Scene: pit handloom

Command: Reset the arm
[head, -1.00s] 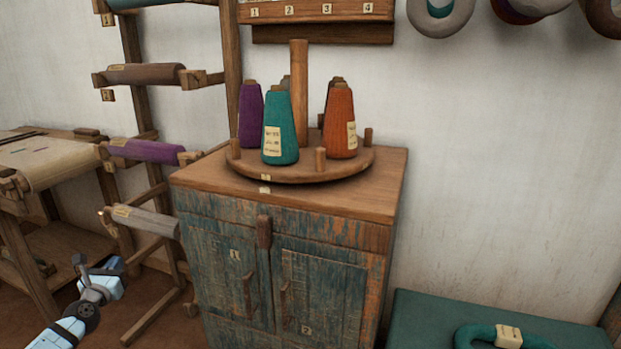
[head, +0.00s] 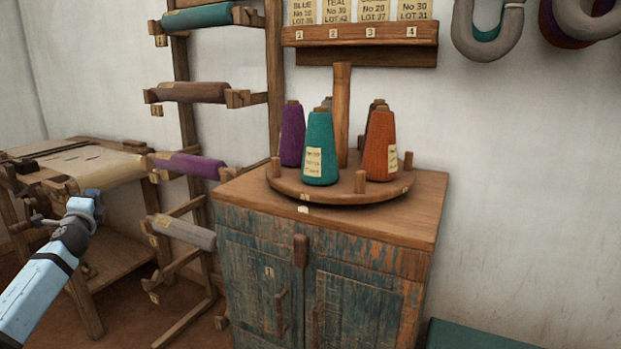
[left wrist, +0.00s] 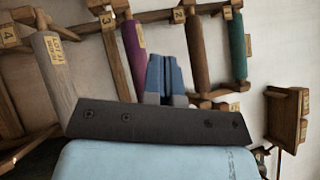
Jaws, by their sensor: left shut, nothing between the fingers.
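My left gripper (head: 84,207) is at the left of the head view, in front of the small bench and left of the rack. In the left wrist view its two blue fingers (left wrist: 166,76) are together with nothing between them. Behind them stand the rack's rolls: a grey roll (left wrist: 57,68), a purple roll (left wrist: 133,50), a brown roll (left wrist: 196,55) and a teal roll (left wrist: 237,45). My right gripper is in neither view.
A worn blue cabinet (head: 245,268) carries a round turntable (head: 300,190) with several yarn cones. A wooden rack (head: 183,60) stands left of it, beside a bench (head: 120,168). A card shelf (head: 370,33) and yarn hanks (head: 488,35) hang on the wall.

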